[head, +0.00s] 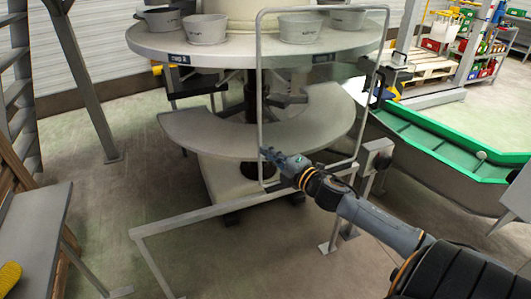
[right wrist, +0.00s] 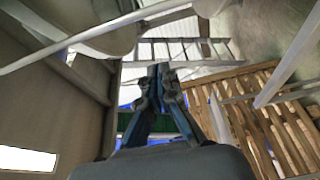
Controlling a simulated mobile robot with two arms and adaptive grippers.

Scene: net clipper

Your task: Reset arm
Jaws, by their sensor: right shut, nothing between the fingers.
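My right arm comes in from the lower right of the head view, and its gripper (head: 270,155) points left and slightly up. The gripper is beside the upright grey tube frame, near the curved lower shelf of the round machine. In the right wrist view the two fingers (right wrist: 159,70) meet at their tips, shut with nothing between them. I cannot tell whether the gripper touches the tube frame. My left gripper is not in view.
The round machine's upper table (head: 350,42) bears several grey tubs (head: 205,29). A curved shelf (head: 210,137) sits below it. A grey tube frame (head: 261,90) and low rail (head: 200,214) stand close. A green-edged conveyor (head: 440,146) is at right. Floor at lower middle is clear.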

